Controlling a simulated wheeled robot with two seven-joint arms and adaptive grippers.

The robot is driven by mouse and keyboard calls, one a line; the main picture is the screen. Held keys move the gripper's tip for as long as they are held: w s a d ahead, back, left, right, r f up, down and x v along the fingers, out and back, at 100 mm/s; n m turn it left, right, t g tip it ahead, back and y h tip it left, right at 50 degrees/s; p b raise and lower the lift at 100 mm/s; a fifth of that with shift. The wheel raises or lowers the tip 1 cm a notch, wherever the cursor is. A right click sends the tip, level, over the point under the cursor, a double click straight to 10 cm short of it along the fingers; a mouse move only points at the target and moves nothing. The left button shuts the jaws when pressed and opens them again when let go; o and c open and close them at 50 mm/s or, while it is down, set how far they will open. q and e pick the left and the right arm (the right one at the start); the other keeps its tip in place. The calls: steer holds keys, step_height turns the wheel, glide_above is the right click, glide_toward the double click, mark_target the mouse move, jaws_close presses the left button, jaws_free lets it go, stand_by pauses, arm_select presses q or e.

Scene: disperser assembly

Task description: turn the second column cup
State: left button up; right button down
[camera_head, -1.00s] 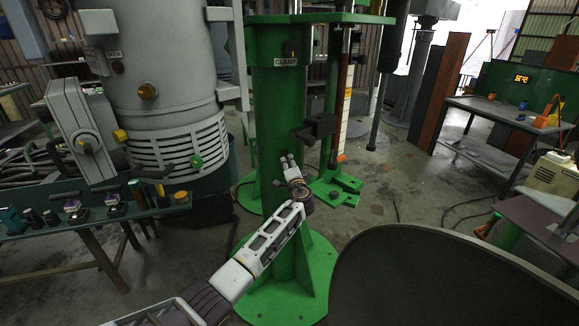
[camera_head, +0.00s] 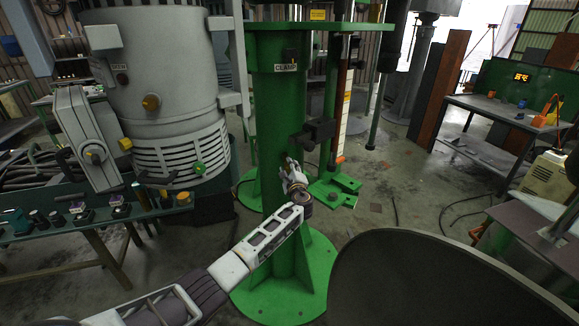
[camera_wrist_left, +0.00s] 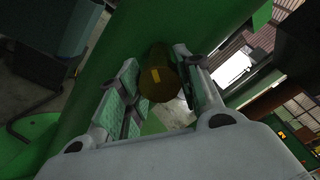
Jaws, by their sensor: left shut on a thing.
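The green column (camera_head: 278,105) stands upright in the middle of the head view, on a round green base. My left gripper (camera_head: 290,168) is at the column's front face, below a dark box on its side. In the left wrist view, a round brown-yellow cup (camera_wrist_left: 158,84) with a small bright yellow mark sits between the fingers of my left gripper (camera_wrist_left: 160,88). The gripper is shut on this cup, against the green column surface. In the head view the gripper mostly hides the cup. My right gripper is not in view.
A dark box (camera_head: 320,129) juts from the column just above my left gripper. A large grey machine (camera_head: 165,70) stands left, with a green bench (camera_head: 75,228) holding small parts. A large dark curved surface (camera_head: 440,280) fills the lower right. A dark table (camera_head: 500,112) stands back right.

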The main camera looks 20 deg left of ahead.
arm_select(q)
steer(key=shift+m+p, duration=0.5)
steer(key=shift+m, duration=0.5)
steer(key=m+p, duration=0.1)
steer(key=m, duration=0.1)
steer(key=shift+m, duration=0.3)
steer(key=shift+m+p, duration=0.8)
steer(key=shift+m, duration=0.2)
steer(key=m+p, duration=0.1)
steer(key=m, duration=0.1)
steer(key=shift+f+m+p, duration=0.1)
steer(key=shift+m+p, duration=0.2)
steer(key=shift+m, duration=0.1)
steer(key=shift+m+p, duration=0.3)
steer(key=shift+m, duration=0.3)
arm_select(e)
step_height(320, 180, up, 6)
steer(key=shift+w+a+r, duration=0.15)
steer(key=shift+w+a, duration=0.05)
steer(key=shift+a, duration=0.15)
arm_select(q)
steer(key=shift+f, duration=0.1)
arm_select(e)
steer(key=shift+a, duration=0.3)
